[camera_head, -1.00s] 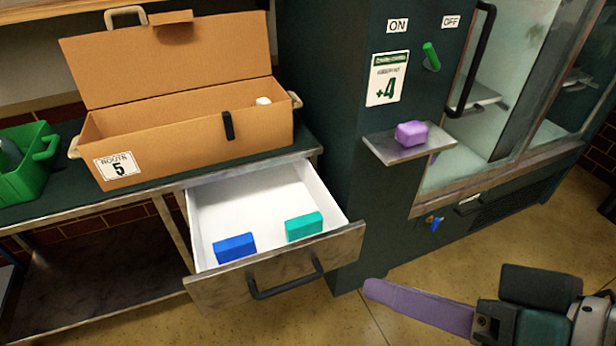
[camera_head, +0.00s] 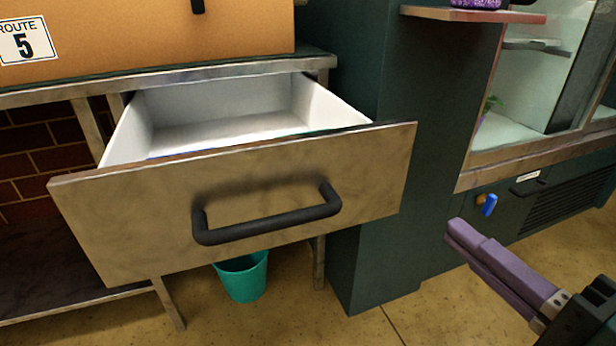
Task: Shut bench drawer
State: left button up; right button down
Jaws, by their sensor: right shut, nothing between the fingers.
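The bench drawer (camera_head: 130,225) stands pulled out from under the bench top. Its front is a worn tan-grey panel with a black bar handle (camera_head: 268,228). The white inside shows at the back, and the front panel hides most of the drawer floor. My right gripper (camera_head: 455,230) is at the lower right, with its purple fingers together and nothing between them. It is to the right of the drawer front, apart from it and from the handle. My left gripper is out of view.
A tan box (camera_head: 140,40) labelled 5 stands on the bench top (camera_head: 220,70). A teal bucket (camera_head: 243,278) is on the floor beneath the drawer. A dark green cabinet (camera_head: 385,220) with a small shelf (camera_head: 470,14) stands right of the drawer. Floor in front of the cabinet is clear.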

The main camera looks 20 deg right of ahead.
notch_tip(320, 180, down, 3)
jog(key=d+m+b, duration=0.1)
pick_arm(q)
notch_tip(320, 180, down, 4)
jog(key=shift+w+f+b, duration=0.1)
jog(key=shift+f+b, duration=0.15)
jog(key=shift+b, duration=0.65)
pick_arm(e)
jog(key=h, duration=0.1)
send_near(380, 170)
jog(key=w, duration=0.7)
jog(key=shift+a, duration=0.15)
jog(key=shift+f, duration=0.1)
